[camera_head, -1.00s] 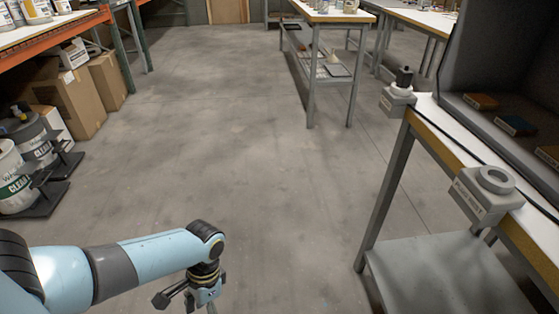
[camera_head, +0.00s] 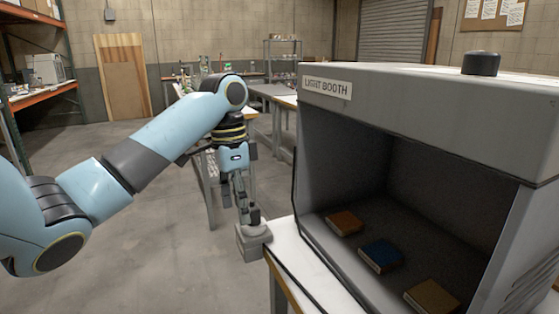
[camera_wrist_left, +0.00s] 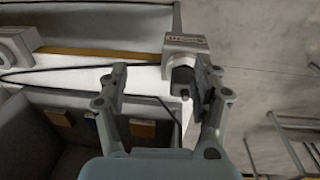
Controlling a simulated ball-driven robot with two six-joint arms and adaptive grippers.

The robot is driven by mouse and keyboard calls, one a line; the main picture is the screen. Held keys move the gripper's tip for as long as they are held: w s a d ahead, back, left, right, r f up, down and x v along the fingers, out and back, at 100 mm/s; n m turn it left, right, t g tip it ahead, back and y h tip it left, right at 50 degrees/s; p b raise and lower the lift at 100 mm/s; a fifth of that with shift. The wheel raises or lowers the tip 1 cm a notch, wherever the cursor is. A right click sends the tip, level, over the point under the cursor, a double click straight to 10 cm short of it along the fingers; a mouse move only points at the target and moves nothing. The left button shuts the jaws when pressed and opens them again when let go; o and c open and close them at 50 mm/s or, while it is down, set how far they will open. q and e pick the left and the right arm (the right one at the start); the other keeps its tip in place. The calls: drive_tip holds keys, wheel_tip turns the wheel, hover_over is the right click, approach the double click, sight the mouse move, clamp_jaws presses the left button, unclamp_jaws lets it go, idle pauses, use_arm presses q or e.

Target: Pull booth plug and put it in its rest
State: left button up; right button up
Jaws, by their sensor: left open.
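The black booth plug (camera_head: 255,213) stands upright in a grey socket box (camera_head: 253,243) at the table's edge, beside the light booth. It also shows in the left wrist view (camera_wrist_left: 182,76), below the socket box's label. My left gripper (camera_head: 241,203) is open and points down at the plug. In the left wrist view the plug lies between the spread fingers (camera_wrist_left: 161,76), close to the right finger; I cannot tell whether they touch. The ring-topped plug rest (camera_wrist_left: 14,46) is at the left edge of the wrist view and out of the head view. My right gripper is not in view.
The grey light booth (camera_head: 405,98) stands on the white table (camera_head: 290,250), with several coloured panels inside. A dark cable (camera_wrist_left: 75,69) runs along the tabletop. Open floor (camera_head: 170,250) lies left of the table.

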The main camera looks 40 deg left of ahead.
sight(253, 206)
use_arm(q)
drive_tip(key=shift+t+y, duration=0.3)
drive_tip(key=shift+t, duration=0.4)
drive_tip(key=w+r, duration=0.1)
drive_tip(key=r, duration=0.1)
drive_tip(key=w+a+r, duration=0.1)
drive_tip(key=r, duration=0.1)
drive_tip(key=w+r, duration=0.1)
drive_tip(key=r, duration=0.1)
drive_tip(key=shift+w+a+r+p, duration=0.25)
drive_tip(key=shift+w+a+p, duration=0.05)
drive_tip(key=shift+w+a, duration=0.05)
drive_tip(key=f+b, duration=0.2)
drive_tip(key=f, duration=0.1)
drive_tip(key=shift+w+d+b, duration=0.15)
drive_tip(key=shift+w+b, duration=0.05)
drive_tip(key=shift+b, duration=0.2)
drive_tip(key=f, duration=0.6)
drive_tip(key=shift+w+d+f, duration=0.2)
drive_tip(key=shift+w, duration=0.1)
drive_tip(key=shift+w+f, duration=0.1)
drive_tip(key=shift+f, duration=0.45)
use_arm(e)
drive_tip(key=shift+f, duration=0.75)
use_arm(q)
drive_tip(key=c, duration=1.3)
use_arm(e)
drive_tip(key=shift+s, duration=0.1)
